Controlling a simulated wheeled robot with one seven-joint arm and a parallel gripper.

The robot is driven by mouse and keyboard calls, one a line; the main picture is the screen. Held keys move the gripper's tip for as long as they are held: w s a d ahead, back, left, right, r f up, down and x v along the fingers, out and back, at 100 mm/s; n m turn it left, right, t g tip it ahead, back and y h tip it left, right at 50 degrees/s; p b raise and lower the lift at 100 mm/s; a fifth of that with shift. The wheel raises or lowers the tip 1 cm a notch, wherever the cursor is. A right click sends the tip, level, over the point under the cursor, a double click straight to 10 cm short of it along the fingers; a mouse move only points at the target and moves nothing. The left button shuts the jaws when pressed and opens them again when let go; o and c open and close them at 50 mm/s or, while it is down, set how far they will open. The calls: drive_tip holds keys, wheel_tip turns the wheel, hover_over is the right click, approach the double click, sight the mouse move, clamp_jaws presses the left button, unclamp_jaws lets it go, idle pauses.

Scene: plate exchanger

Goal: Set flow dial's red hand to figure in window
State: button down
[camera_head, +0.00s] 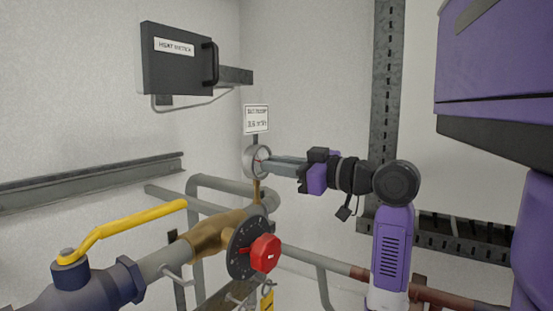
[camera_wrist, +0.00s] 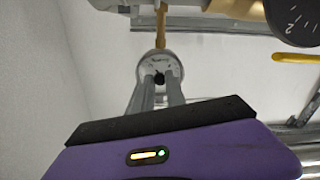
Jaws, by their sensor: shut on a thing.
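The round flow dial (camera_head: 251,160) with a pale face and grey rim stands on a brass stem above the pipe. In the wrist view its face (camera_wrist: 147,66) shows upside down, with a small black knob (camera_wrist: 159,78) at its centre. My gripper (camera_head: 264,165) reaches in from the right, and its two fingers (camera_wrist: 159,84) are shut on the black knob. A bit of red shows on the dial in the head view, but the red hand's reading cannot be made out. A white sign (camera_head: 256,119) above the dial carries print too small to read surely.
A black box (camera_head: 178,59) labelled as a heat meter, with a handle, hangs at upper left. A black numbered disc with a red knob (camera_head: 265,253) sits below the dial. A yellow lever (camera_head: 130,224) and pipes fill the lower left.

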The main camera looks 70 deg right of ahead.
drive_tip(key=shift+m+p, duration=1.9)
drive_tip(key=shift+m, duration=1)
drive_tip(key=c, duration=1.4)
unclamp_jaws()
drive_tip(key=shift+o, duration=0.2)
